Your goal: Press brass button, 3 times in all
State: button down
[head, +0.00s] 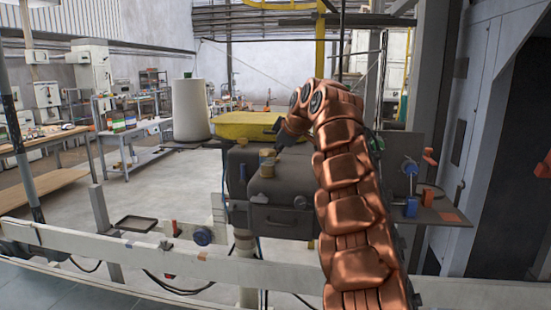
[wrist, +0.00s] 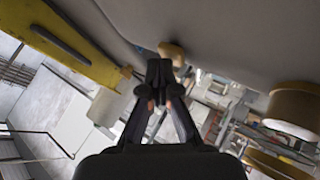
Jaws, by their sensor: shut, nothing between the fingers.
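My gripper (wrist: 158,70) is shut and empty, its dark fingertips together in the wrist view. A small round brass-coloured knob (wrist: 172,50), which looks like the brass button, stands out from the grey surface just beyond the fingertips. I cannot tell whether they touch. In the head view my gripper (head: 279,149) is partly hidden by my copper arm and points down and left over the dark grey machine box (head: 285,190). A brass-coloured cylinder (head: 267,160) stands on that box beside the fingertips. Whether the button is pressed in cannot be told.
A larger tan cylinder (wrist: 296,110) sticks out at the right of the wrist view. A yellow cover (head: 247,126) lies behind the box. A blue-handled part (head: 410,180) stands to the right. A white rail (head: 120,250) crosses the front. The floor at left is open.

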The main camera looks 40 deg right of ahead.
aim_at(277, 158)
jog(key=shift+r, duration=0.15)
jog(key=shift+r+p, duration=0.6)
jog(key=shift+r, duration=0.2)
jog(key=shift+w+r+p, duration=0.1)
jog(key=shift+r+p, duration=0.55)
jog(key=shift+r, duration=0.3)
notch_tip(277, 158, up, 4)
jog(key=p, duration=0.2)
jog(key=shift+r+p, duration=0.1)
jog(key=shift+p, duration=0.3)
jog(key=shift+a, duration=0.1)
dwell(0.9)
